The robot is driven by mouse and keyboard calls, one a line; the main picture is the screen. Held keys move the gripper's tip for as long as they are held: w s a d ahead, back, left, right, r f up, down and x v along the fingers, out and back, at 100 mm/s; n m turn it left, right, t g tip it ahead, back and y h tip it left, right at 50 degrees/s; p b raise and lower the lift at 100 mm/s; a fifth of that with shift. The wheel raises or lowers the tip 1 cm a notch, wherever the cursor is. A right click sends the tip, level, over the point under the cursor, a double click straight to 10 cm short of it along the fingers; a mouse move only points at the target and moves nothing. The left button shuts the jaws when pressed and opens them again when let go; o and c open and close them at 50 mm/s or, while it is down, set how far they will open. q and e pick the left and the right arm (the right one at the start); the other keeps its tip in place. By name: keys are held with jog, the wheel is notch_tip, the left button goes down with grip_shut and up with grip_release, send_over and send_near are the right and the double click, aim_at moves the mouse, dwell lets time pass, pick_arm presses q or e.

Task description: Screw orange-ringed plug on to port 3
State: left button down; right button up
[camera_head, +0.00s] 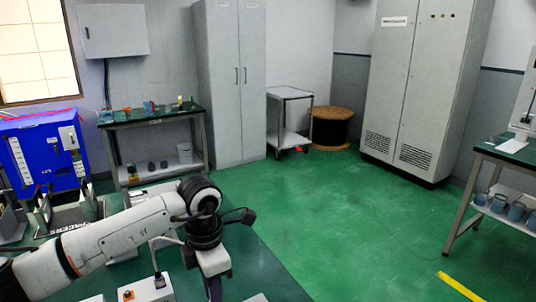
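My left arm comes in from the left over a dark green table (262,275). My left gripper (214,288) points down near the table's right side, at the bottom edge of the picture. Its fingertips are dark and partly cut off, so I cannot tell whether it is open or holds anything. My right gripper is not in view. I cannot make out an orange-ringed plug or a numbered port 3. A blue box-shaped unit (40,158) with white strips on its front stands at the left.
White boxes, one with an orange button (128,295), sit at the bottom near my arm. A back workbench (150,120) holds small items. Grey cabinets (235,85), a trolley (290,93) and a cable drum (331,128) stand behind. Green floor (330,220) is clear.

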pick_arm(q)
jog(key=shift+f+b, duration=0.55)
jog(key=shift+f, duration=0.15)
jog(key=shift+f+b, duration=1.6)
jog(key=shift+f, duration=0.6)
jog(key=shift+b, duration=0.4)
jog(key=shift+f+b, duration=0.5)
jog(key=shift+f, duration=0.1)
dwell(0.3)
jog(key=c, duration=1.5)
grip_release()
